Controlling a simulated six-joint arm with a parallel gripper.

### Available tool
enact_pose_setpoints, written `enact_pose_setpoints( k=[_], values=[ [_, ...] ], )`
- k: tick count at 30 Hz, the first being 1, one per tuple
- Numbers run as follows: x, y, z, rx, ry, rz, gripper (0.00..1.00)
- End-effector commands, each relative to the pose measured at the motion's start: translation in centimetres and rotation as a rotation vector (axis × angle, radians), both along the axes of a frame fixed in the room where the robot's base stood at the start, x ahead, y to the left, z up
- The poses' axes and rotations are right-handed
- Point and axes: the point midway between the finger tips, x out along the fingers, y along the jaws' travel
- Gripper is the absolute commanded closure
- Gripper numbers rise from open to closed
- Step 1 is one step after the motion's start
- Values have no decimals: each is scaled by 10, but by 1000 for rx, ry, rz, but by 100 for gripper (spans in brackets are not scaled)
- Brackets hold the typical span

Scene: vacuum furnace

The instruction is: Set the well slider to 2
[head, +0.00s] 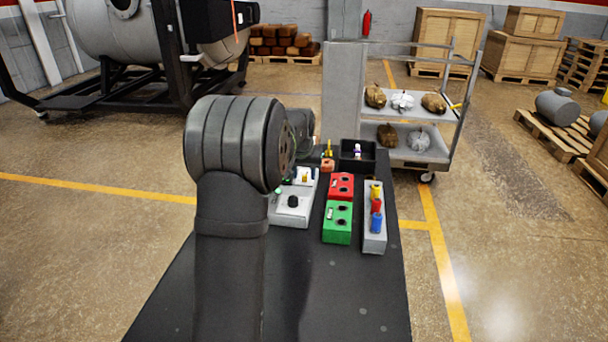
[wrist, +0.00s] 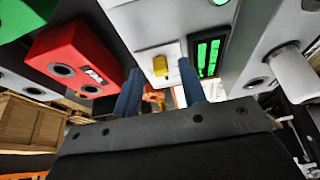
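A white box with a small yellow slider knob (wrist: 160,66) shows ahead of my gripper in the wrist view. The same yellow knob (head: 305,176) is small in the head view, partly beside my arm. A lit green display (wrist: 208,58) is right of the knob in the wrist view; I cannot read a value. My gripper (wrist: 160,68) is open, with its two blue fingers apart. The knob appears between the fingertips; I cannot tell how far beyond them it lies, and no contact shows. In the head view my arm hides the gripper.
Close by are a red box (head: 341,185), a green box (head: 338,222), a grey box with a black knob (head: 292,203) and a strip with coloured pieces (head: 374,243). A black bin (head: 371,163) is behind. The table's front (head: 345,300) is clear.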

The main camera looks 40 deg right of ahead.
Motion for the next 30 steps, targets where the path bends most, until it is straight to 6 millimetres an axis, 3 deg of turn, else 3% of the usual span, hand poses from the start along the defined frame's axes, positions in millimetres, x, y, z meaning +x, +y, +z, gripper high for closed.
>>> enact_pose_setpoints(
  k=[12, 13, 18, 19, 30],
  values=[
    [3, -3, -10, -1, -1, 0, 62],
    [3, -3, -10, -1, -1, 0, 64],
    [3, -3, -10, -1, -1, 0, 97],
    [3, -3, -10, -1, -1, 0, 100],
    [12, -12, -10, -1, -1, 0, 100]
  ],
)
